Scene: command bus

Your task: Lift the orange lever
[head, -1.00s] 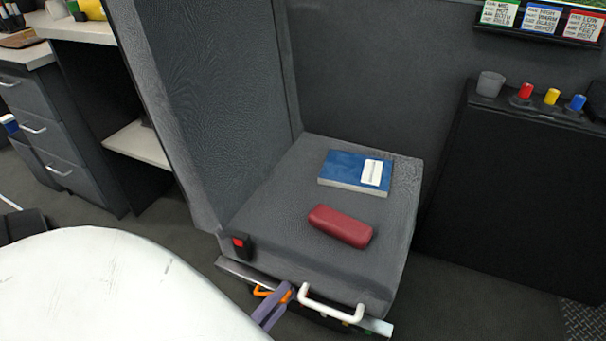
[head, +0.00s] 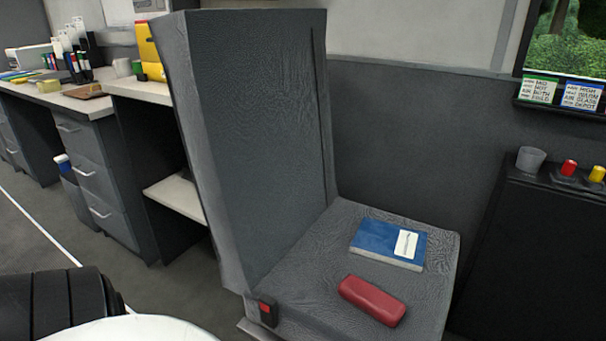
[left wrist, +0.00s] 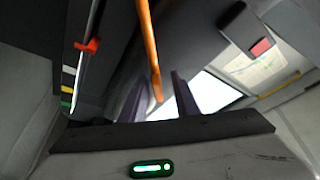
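The orange lever (left wrist: 150,45) shows in the left wrist view as a bar coming down from the top edge, with its lower end between the two purple fingers of my left gripper (left wrist: 157,92). The fingers stand apart with gaps on both sides of the lever, so the gripper looks open around it; contact is not clear. In the head view the lever and my left gripper are out of frame, below the seat's front. My right gripper is in neither view.
The grey seat (head: 300,255) holds a blue book (head: 378,243) and a red case (head: 372,299). A desk with drawers (head: 88,172) stands left; a dark cabinet (head: 530,250) stands right.

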